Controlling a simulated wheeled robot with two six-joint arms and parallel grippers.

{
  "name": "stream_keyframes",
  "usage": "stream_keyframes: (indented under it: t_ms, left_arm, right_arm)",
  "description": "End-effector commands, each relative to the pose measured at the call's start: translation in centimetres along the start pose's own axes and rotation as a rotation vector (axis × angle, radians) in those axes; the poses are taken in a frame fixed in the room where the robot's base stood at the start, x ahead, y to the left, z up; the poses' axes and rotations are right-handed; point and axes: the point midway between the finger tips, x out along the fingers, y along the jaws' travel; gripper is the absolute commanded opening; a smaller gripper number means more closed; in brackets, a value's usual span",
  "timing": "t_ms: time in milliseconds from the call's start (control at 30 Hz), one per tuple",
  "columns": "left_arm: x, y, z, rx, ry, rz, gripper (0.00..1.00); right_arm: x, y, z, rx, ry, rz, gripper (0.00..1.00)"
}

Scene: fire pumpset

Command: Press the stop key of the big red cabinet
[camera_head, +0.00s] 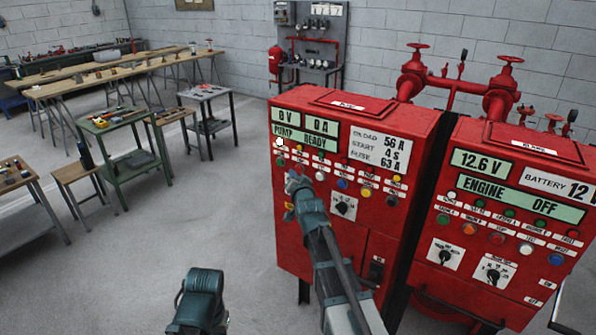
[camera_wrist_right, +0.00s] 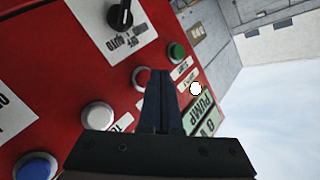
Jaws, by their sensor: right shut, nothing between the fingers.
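The big red cabinet (camera_head: 385,240) with the "PUMP READY" display (camera_head: 303,140) stands in the middle of the head view. My right gripper (camera_head: 294,184) is shut and empty, in front of the left part of its button row. A green button (camera_wrist_right: 177,51) lies on one side, a white button (camera_wrist_right: 97,116) and a blue button (camera_wrist_right: 37,166) on the other. The small labels, including any stop label, are not clearly legible.
A second red cabinet (camera_head: 490,270) with the "ENGINE OFF" display stands close at right. Red pipes and valves (camera_head: 455,85) rise behind. A black selector knob (camera_head: 343,206) sits below the buttons. Workbenches (camera_head: 125,77) stand at left; the floor (camera_head: 150,255) between is clear.

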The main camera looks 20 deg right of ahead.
Motion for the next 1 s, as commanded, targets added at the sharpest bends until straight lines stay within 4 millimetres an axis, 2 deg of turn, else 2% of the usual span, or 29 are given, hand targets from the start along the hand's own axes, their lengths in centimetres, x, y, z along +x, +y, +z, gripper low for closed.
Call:
stream_keyframes:
  t_ms: [367, 800, 1000]
  left_arm:
    - [0.0, 0.0, 0.0, 0.0, 0.0, 0.0, 0.0]
    - [0.0, 0.0, 0.0, 0.0, 0.0, 0.0, 0.0]
    - [0.0, 0.0, 0.0, 0.0, 0.0, 0.0, 0.0]
  right_arm:
    - [-0.2, -0.1, 0.1, 0.001, 0.0, 0.0, 0.0]
    - [-3.0, -2.0, 2.1, -0.001, -0.002, 0.0, 0.0]
    - [-3.6, -2.6, 2.6, 0.001, -0.001, 0.0, 0.0]
